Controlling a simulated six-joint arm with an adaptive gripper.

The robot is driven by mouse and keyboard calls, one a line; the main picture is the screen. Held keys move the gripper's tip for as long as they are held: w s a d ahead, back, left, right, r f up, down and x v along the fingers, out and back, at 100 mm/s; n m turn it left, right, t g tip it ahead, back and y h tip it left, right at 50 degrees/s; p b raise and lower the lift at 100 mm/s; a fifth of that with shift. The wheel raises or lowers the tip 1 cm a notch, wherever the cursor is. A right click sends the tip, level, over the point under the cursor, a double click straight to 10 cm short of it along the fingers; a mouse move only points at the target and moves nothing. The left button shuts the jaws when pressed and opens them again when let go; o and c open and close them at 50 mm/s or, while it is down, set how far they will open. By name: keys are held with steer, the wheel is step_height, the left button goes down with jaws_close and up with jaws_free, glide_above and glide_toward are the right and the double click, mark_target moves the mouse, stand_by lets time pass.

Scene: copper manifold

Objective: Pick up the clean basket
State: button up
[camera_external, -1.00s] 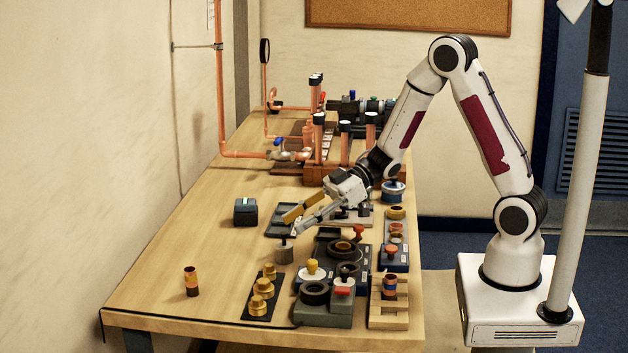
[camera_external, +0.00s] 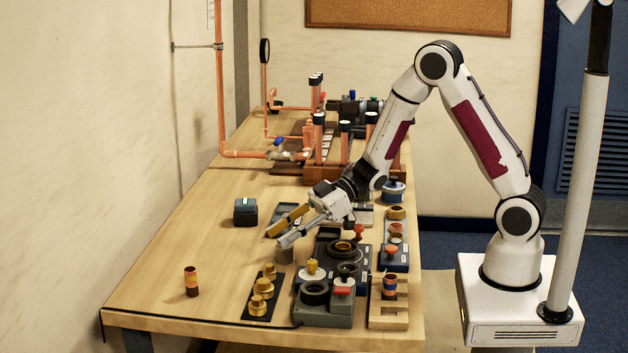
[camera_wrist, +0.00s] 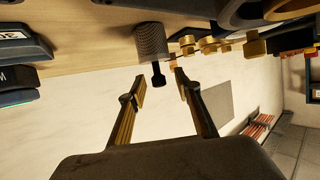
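The clean basket appears to be the small grey mesh cylinder with a dark stem; no label on it is readable. In the wrist view the basket (camera_wrist: 151,42) is at the top, its dark stem pointing between my finger tips. In the external view the basket (camera_external: 285,256) stands on the table, its top hidden behind my gripper. My gripper (camera_external: 275,239) is tilted down, open and empty, just above and beside the basket. In the wrist view my gripper (camera_wrist: 161,86) shows two separated fingers with brass-coloured pads. Contact with the stem is not visible.
A dark block (camera_external: 245,211) stands left of my gripper. Brass fittings (camera_external: 263,287) on a dark strip and grey fixtures (camera_external: 325,301) lie in front. A banded copper piece (camera_external: 191,281) stands front left. The table's left side is mostly clear.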

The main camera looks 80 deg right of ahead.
stand_by(0.3)
jaws_close()
steer(key=shift+r, duration=0.1)
steer(key=shift+r, duration=4.95)
